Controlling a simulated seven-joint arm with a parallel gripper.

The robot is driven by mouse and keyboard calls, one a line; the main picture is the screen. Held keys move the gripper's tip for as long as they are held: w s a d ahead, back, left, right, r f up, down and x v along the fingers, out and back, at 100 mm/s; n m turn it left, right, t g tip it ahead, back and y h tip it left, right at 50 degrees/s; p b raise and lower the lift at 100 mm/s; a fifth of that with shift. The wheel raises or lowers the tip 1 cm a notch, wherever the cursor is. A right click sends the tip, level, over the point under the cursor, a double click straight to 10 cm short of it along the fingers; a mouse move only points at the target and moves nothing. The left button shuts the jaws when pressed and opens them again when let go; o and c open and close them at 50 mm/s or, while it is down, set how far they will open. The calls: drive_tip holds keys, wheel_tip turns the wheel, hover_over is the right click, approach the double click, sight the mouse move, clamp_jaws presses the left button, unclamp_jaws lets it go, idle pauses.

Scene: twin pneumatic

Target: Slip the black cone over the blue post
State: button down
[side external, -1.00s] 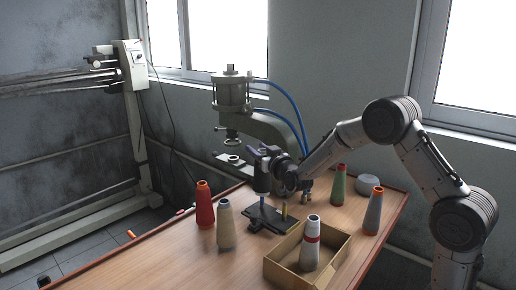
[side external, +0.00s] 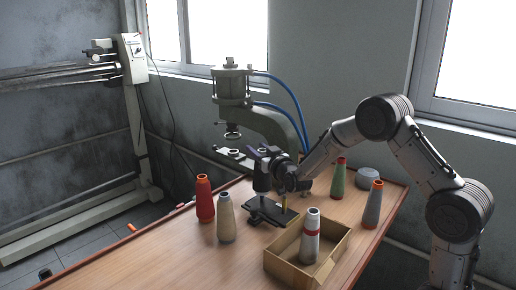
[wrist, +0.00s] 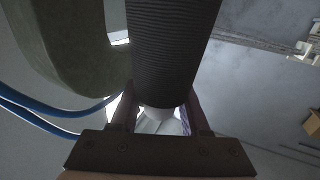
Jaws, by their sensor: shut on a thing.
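The black cone (wrist: 172,50) fills the upper middle of the wrist view, with a ribbed dark surface and a pale end between the fingers. My gripper (wrist: 162,118) is shut on it. In the side view my gripper (side external: 270,155) holds the cone (side external: 262,178) roughly upright over the left part of a dark stand (side external: 270,211). A short yellow post (side external: 285,203) rises from the right part of that stand. I cannot make out the blue post; the cone may hide it. Whether the cone's lower end is around a post or just above it, I cannot tell.
Red (side external: 205,200), cream (side external: 226,220), green (side external: 339,180) and grey (side external: 372,205) cones stand on the table. An open box (side external: 335,255) holds a white cone with a red band (side external: 310,237). A pneumatic press (side external: 262,125) with blue hoses stands behind. The front left tabletop is clear.

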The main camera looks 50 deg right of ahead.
drive_tip(key=shift+f, duration=1.85)
drive_tip(key=shift+c, duration=1.5)
unclamp_jaws()
drive_tip(key=v, duration=0.2)
drive_tip(key=shift+s+a, duration=0.15)
drive_tip(key=shift+s, duration=0.2)
wheel_tip(320, 180, up, 7)
drive_tip(key=shift+s, duration=0.15)
